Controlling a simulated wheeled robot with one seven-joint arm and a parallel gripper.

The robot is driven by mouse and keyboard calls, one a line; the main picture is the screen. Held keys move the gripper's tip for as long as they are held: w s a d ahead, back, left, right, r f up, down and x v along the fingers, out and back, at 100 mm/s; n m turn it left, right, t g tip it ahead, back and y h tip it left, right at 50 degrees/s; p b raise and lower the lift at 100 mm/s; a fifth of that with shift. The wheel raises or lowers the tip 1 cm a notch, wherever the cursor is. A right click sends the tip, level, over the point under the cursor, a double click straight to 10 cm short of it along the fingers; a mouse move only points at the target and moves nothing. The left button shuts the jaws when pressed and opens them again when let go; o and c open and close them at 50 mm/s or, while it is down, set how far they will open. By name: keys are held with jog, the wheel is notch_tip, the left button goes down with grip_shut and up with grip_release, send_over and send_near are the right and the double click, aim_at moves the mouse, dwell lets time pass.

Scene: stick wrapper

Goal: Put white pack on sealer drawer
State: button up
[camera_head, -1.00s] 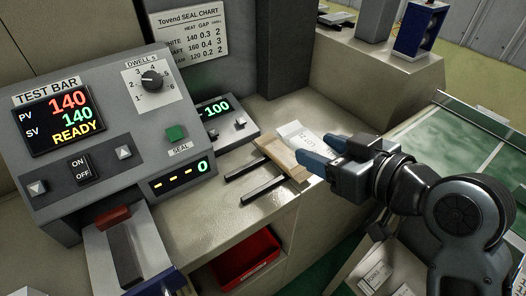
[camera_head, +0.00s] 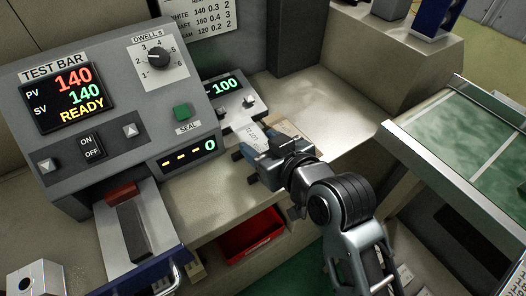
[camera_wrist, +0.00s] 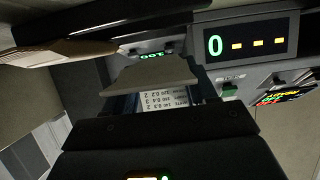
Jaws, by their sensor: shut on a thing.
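The white pack (camera_head: 256,134) is in my gripper (camera_head: 256,157), held at the counter's back beside the small display unit. Its pale front shows in the wrist view (camera_wrist: 150,76) between my fingers, which partly hide it in the head view. A brown pack (camera_head: 284,129) sits just right of it, and shows at the left in the wrist view (camera_wrist: 62,50). The sealer drawer (camera_head: 166,222) is pulled out below the control panel at lower left, with a dark bar, a red block and a blue front with a handle. My gripper is well to the right of the drawer.
The sealer panel (camera_head: 100,105) stands left, reading 140, 140 and READY. The display unit (camera_head: 226,90) reads 100, and the seal chart hangs behind. A red bin (camera_head: 250,236) sits under the counter. A green-topped table (camera_head: 460,130) is at right. Counter right of the packs is clear.

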jog(key=shift+f, duration=1.5)
jog(key=shift+f, duration=0.15)
jog(key=o, duration=1.1)
jog(key=shift+s+d+r, duration=0.15)
jog(key=shift+r, duration=0.05)
jog(key=b+v, duration=0.1)
jog(key=v, duration=1)
jog(key=shift+s+d+r, duration=0.15)
jog(key=shift+s, duration=0.15)
